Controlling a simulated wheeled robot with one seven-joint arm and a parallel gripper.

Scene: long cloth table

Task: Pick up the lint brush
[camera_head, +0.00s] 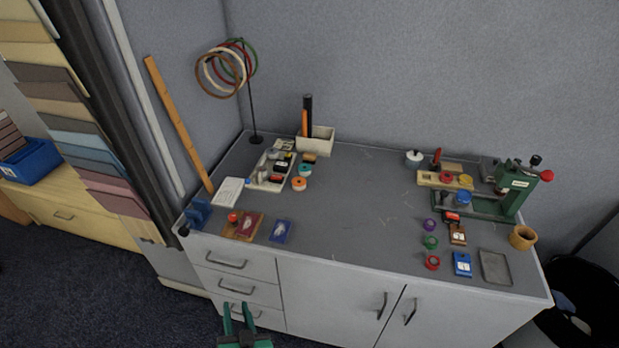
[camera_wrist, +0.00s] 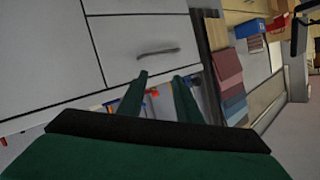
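I cannot tell for certain which item is the lint brush. An upright black and orange object (camera_head: 307,115) stands in a pale box at the back of the table; its lower end is hidden. A small upright red item (camera_head: 436,157) stands further right, too small to identify. My green gripper (camera_head: 238,312) is low in front of the cabinet drawers, below the tabletop edge and well away from both. Its two fingers are apart with nothing between them. They also show in the wrist view (camera_wrist: 160,78), in front of a drawer front.
The grey tabletop (camera_head: 365,190) is clear in the middle. A ring stand (camera_head: 252,110) and a leaning wooden strip (camera_head: 178,122) are at the left. A green press (camera_head: 515,190) stands right. Small tools and coloured rings lie along the front. A dark bin (camera_head: 580,300) is at far right.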

